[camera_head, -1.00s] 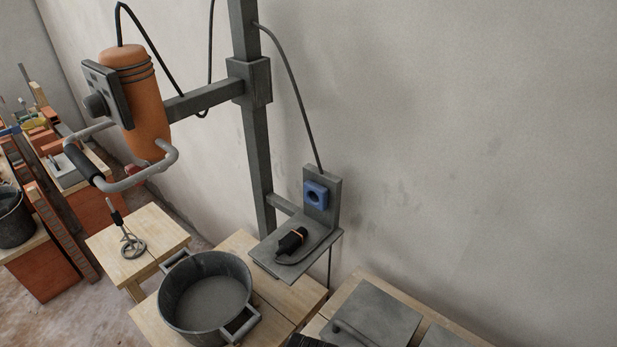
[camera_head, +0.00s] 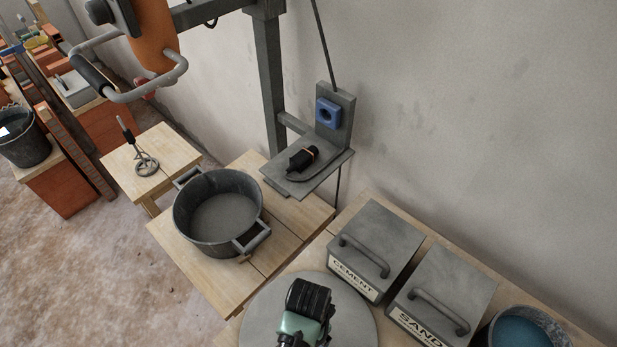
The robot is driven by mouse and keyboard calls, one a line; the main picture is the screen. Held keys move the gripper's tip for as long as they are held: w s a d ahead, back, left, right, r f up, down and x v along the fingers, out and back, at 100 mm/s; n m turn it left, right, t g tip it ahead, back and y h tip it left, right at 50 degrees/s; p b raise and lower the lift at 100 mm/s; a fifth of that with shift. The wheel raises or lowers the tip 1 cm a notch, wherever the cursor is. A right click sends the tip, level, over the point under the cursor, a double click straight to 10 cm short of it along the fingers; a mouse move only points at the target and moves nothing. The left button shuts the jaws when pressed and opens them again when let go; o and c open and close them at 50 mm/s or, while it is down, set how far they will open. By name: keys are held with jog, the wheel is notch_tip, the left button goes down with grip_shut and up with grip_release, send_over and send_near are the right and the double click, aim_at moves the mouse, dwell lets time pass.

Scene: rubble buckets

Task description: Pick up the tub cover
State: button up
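A flat round grey disc (camera_head: 258,318) lies on the wooden table at the bottom of the view; it looks like the tub cover, though I cannot be certain. The dark grey tub (camera_head: 188,226) with two side handles stands open on the lower wooden bench, up and left of the disc. My gripper (camera_head: 308,300), a black and green shape, is over the disc and hides its middle. I cannot see its fingers clearly, nor whether it touches the disc. No handle on the disc shows.
Boxes labelled cement (camera_head: 384,236) and sand (camera_head: 455,282), each with a bar handle, stand right of the disc. A bucket of blue liquid (camera_head: 522,330) is at the lower right. An orange mixer (camera_head: 155,40) hangs from a post above the tub.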

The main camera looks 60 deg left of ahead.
jog(key=shift+f, duration=0.35)
jog(key=c, duration=1.3)
jog(key=shift+r, duration=0.1)
grip_shut()
jog(key=shift+r, duration=0.1)
